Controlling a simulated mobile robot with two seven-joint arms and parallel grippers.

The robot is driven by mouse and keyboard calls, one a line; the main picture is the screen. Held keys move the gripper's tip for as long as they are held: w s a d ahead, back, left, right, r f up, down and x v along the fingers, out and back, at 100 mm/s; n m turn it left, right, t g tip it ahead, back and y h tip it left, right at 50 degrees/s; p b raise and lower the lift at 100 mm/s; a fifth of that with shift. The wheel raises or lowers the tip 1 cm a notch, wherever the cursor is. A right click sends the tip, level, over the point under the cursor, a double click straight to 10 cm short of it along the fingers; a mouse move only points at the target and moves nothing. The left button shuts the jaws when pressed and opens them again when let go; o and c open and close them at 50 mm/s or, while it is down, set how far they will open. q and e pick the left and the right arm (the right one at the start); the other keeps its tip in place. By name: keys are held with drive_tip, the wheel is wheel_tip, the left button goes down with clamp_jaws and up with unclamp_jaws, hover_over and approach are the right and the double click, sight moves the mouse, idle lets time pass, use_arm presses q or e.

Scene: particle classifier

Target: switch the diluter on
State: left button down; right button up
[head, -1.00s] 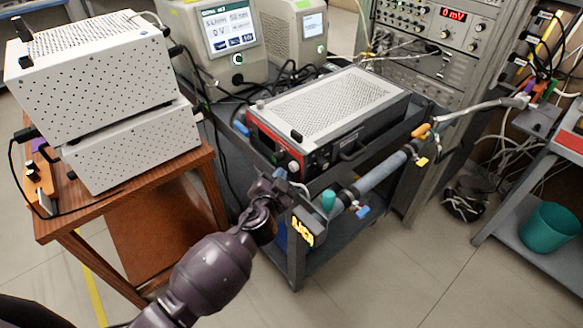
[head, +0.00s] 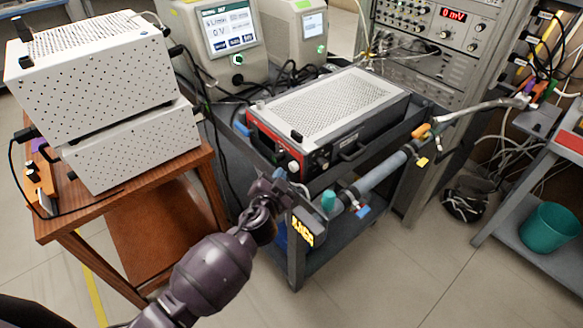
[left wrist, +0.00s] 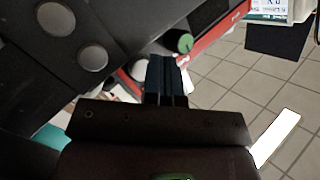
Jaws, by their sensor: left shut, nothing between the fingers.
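A box-shaped instrument (head: 325,103) with a perforated white top and a red-edged dark front stands on the cart; no readable label tells whether it is the diluter. A white knob (head: 293,167) shows on its front, near my left gripper (head: 279,176). My left gripper is shut and empty, its tips close to the front panel. In the left wrist view its blue fingers (left wrist: 166,80) are together, just below a round green-topped knob or button (left wrist: 185,42) beside a red edge. Contact cannot be told. My right gripper is not in view.
The dark cart (head: 285,235) carries a grey tube (head: 380,172) with a teal cap (head: 328,200) along its front. Two white perforated boxes (head: 95,75) sit on a wooden table (head: 180,172) at left. A display unit (head: 222,45) stands behind. Floor in front is clear.

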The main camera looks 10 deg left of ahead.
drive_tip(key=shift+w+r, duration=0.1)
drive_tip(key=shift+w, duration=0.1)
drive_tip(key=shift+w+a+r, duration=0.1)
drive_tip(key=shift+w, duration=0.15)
use_arm(q)
drive_tip(key=shift+w+d, duration=0.25)
drive_tip(key=shift+w, duration=0.05)
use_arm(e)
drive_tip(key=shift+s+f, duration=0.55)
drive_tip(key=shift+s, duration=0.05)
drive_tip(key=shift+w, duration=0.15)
use_arm(q)
drive_tip(key=shift+w+d, duration=0.1)
drive_tip(key=shift+w, duration=0.05)
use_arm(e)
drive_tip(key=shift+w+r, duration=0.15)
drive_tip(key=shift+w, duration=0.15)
